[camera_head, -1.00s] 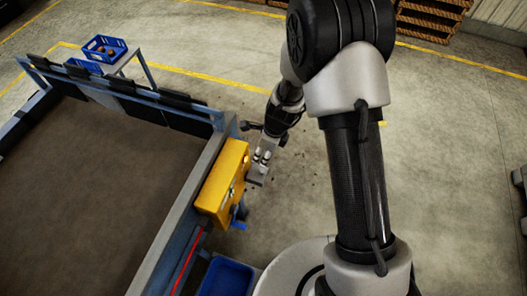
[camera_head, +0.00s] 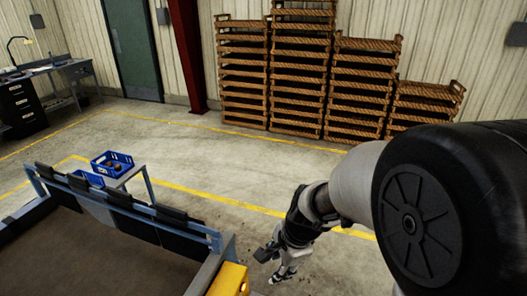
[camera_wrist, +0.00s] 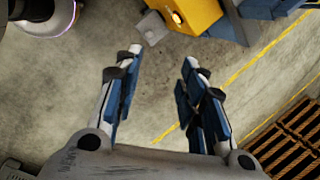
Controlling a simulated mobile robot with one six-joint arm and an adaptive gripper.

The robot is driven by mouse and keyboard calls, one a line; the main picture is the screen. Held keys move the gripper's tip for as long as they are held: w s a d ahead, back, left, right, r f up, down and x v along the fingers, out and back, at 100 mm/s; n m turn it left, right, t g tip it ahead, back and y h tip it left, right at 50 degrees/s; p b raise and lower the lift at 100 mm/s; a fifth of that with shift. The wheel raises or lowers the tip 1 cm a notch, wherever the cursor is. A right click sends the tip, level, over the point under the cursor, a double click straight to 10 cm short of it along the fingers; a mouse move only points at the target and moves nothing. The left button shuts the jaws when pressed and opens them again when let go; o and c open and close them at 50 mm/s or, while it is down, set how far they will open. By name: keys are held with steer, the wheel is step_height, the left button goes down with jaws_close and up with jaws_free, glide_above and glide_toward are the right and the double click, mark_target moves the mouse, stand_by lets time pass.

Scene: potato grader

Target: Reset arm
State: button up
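My gripper (camera_wrist: 160,97) shows in the wrist view with its two blue-padded fingers spread apart and nothing between them, over bare concrete floor. In the head view my gripper (camera_head: 284,274) hangs low beside the grader's corner, to the right of the yellow box (camera_head: 229,280). The yellow box also shows at the top of the wrist view (camera_wrist: 187,14), apart from the fingers. My arm reaches in from the right of the head view and hides part of the floor.
The grader's dark belt (camera_head: 90,250) fills the lower left. Blue crates (camera_head: 112,163) stand on a small stand behind it. Stacks of wooden crates (camera_head: 300,70) line the back wall. A workbench (camera_head: 60,75) is at the far left. The floor between is clear.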

steer(key=s+d+r+n+t+h+b, duration=0.1)
steer(key=s+d+n+b, duration=0.4)
steer(key=s, duration=0.5)
steer(key=s+d+r+n+t+h+b, duration=0.1)
steer(key=s+d+r+n+b, duration=0.1)
steer(key=s+d+n+b, duration=0.3)
steer(key=s+n, duration=0.4)
steer(key=s, duration=0.1)
steer(key=shift+d+r+t+h+b, duration=0.15)
steer(key=shift+d+t+h+b, duration=0.15)
steer(key=shift+d+b, duration=0.05)
steer(key=shift+w, duration=0.1)
steer(key=shift+c, duration=0.4)
